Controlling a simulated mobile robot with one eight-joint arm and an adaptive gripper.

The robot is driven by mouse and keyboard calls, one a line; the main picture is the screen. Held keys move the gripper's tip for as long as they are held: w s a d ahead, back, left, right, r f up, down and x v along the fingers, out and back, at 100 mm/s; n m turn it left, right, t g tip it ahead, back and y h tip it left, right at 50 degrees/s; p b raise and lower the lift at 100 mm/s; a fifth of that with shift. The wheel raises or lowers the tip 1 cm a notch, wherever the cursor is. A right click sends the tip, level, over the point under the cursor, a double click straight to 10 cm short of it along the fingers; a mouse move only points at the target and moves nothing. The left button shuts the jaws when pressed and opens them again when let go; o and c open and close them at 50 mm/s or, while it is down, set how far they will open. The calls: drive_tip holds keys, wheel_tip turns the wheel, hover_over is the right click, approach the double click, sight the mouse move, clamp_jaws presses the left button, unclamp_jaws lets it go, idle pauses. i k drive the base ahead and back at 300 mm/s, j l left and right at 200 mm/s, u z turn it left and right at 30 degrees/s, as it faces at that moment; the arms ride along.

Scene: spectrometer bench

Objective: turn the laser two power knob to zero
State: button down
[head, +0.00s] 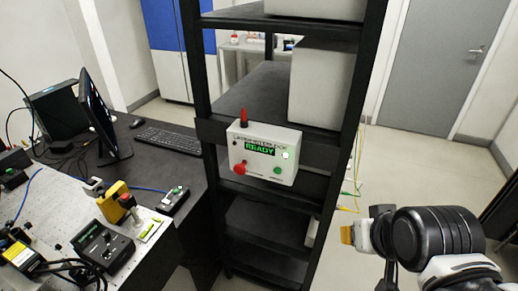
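I cannot tell which control is the laser two power knob, as labels are too small to read. On the bench at left, a black controller box (103,246) has a small display and a knob. A smaller black box (174,200) with a green top piece lies behind it to the right. Another dark box with a green part (12,178) sits at the far left edge. My gripper (352,234) shows at the lower right, with a yellow-orange piece at its end, well apart from these boxes. Its finger opening is not clear.
A white box reading READY (263,152), with red and green buttons, is mounted on the black rack (207,130) between my arm and the bench. A yellow device (115,202), cables, a monitor (103,117) and a keyboard (178,142) are at left.

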sight(106, 235)
drive_tip(key=k+l+u, duration=0.1)
drive_tip(key=u, duration=1.7)
drive_tip(key=k+j, duration=0.05)
drive_tip(key=j, duration=0.05)
